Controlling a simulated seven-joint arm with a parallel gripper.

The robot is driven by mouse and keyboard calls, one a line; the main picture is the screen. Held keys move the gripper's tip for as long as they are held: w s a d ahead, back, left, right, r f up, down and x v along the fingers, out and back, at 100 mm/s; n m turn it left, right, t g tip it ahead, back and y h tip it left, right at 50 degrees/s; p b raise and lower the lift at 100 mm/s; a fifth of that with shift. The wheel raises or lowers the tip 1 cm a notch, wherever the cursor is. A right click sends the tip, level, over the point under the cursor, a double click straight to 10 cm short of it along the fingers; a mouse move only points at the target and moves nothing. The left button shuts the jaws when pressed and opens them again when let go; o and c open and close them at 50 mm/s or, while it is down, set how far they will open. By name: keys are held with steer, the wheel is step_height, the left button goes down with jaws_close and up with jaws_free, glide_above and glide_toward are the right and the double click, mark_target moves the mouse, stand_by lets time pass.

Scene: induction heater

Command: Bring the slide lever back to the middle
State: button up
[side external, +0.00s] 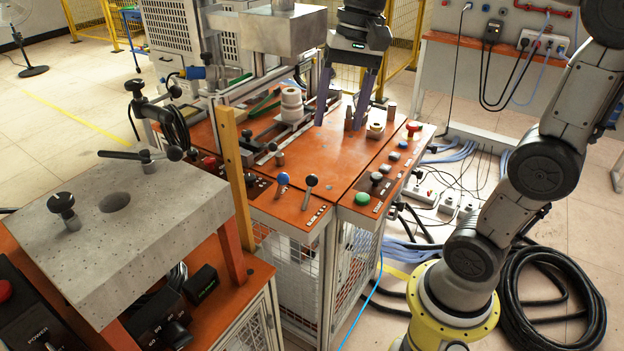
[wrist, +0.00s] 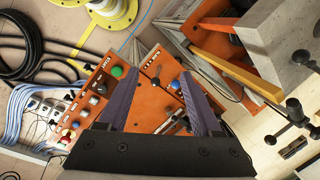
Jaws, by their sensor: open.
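A lever with a black ball knob (side external: 311,181) stands on the front edge of the orange bench, beside a lever with a blue knob (side external: 283,179). The lettering by them is too small to read surely; I take the black-knobbed one as the slide lever. Its shaft leans slightly right in the side view. In the wrist view the black knob (wrist: 155,83) shows between the fingers, with the blue knob (wrist: 175,84) to its right. My gripper (side external: 338,127) is open and empty, above the bench top behind the levers, apart from both; its purple fingers also show in the wrist view (wrist: 156,78).
A green button (side external: 362,199) and other controls line the right panel. A stack of pale rings (side external: 292,104) stands behind left on the bench. A yellow post (side external: 235,175) and a grey block (side external: 120,240) stand left. The orange top right of the levers is clear.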

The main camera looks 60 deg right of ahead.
steer(key=w+d+f+m+g+y, duration=0.1)
steer(key=w+d+f+m+g, duration=0.15)
steer(key=w+d, duration=0.4)
steer(key=m+y, duration=0.1)
steer(key=m, duration=0.1)
glide_toward(312, 178)
steer(key=shift+g, duration=0.35)
steer(key=x, duration=0.7)
steer(key=w+d+x, duration=0.1)
steer(key=x, duration=0.2)
steer(key=shift+a+f, duration=0.1)
steer(key=shift+f, duration=0.55)
jaws_close()
steer(key=shift+r, duration=0.1)
